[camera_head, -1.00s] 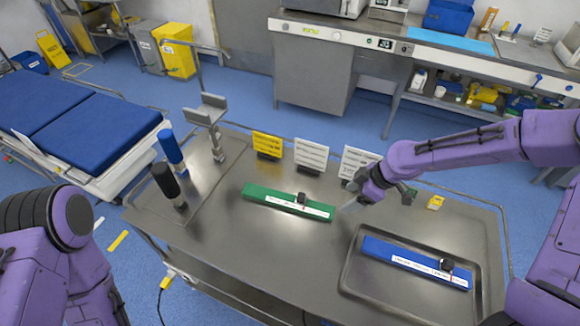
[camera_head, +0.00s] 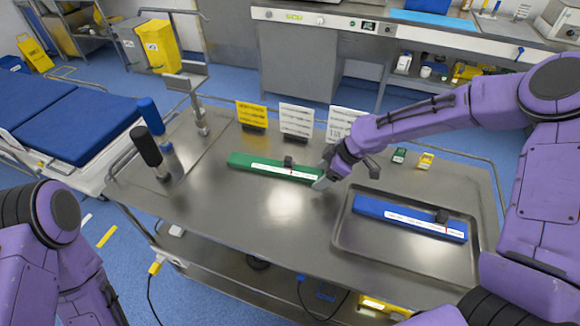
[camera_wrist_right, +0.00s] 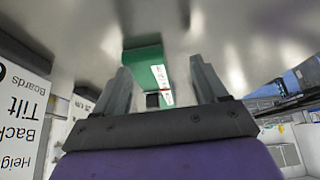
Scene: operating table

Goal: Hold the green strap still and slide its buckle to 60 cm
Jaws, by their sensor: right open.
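The green strap (camera_head: 245,162) lies on the steel table, with a white scale label along its front. My right gripper (camera_head: 322,183) is at the strap's right end, low over the table. In the right wrist view the gripper (camera_wrist_right: 160,85) is open, with the green strap (camera_wrist_right: 143,56) showing between and beyond its two fingers. I cannot tell whether a finger touches the strap. My left arm shows at the lower left, but its gripper is out of view.
A blue strap (camera_head: 375,208) with a black buckle lies in a steel tray (camera_head: 345,240) at the right. Yellow (camera_head: 251,115) and white cards (camera_head: 296,120) stand behind the green strap. Black (camera_head: 146,147) and blue posts (camera_head: 151,113) stand at the left. The table's front middle is clear.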

